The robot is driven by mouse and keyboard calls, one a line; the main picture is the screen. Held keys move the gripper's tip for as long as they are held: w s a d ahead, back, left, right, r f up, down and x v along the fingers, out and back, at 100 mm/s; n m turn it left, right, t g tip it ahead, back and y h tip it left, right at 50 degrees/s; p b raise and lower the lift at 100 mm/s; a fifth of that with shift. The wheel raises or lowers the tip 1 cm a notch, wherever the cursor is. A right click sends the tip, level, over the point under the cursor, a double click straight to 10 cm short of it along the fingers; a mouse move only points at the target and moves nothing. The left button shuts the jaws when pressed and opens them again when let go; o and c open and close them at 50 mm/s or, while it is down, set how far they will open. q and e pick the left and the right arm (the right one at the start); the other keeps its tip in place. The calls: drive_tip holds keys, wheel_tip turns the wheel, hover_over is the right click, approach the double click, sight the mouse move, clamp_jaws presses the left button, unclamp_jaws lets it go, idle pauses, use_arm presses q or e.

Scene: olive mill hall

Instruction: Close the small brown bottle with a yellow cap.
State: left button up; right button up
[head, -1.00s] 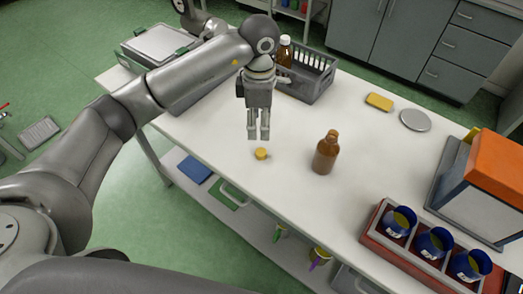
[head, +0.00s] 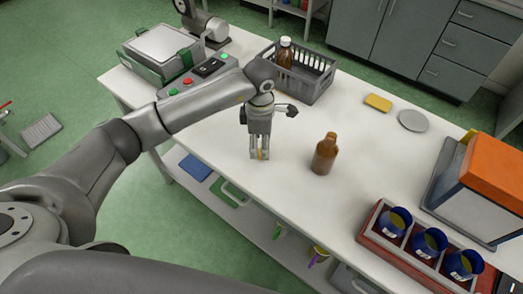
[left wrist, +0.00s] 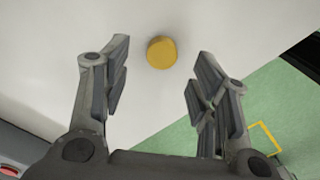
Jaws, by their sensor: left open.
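The small brown bottle (head: 325,155) stands upright and uncapped on the white table, right of my left gripper in the head view. My left gripper (head: 259,155) points down, low over the table. The yellow cap (left wrist: 162,52) lies on the table in the left wrist view, ahead of and between the open fingertips (left wrist: 160,65), with a gap on both sides. In the head view the fingers mostly hide the cap. My right gripper is not in view.
A grey crate (head: 316,88) with a white-capped brown bottle (head: 285,55) stands at the back. A yellow sponge (head: 378,102) and a grey disc (head: 413,121) lie right of it. Blue cups (head: 429,242) sit in a rack at front right. Table around the brown bottle is clear.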

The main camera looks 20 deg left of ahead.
use_arm(q)
drive_tip(key=shift+s+f+p, duration=0.1)
drive_tip(key=shift+f+p, duration=0.25)
drive_tip(key=shift+f, duration=1.25)
drive_tip(key=c, duration=0.8)
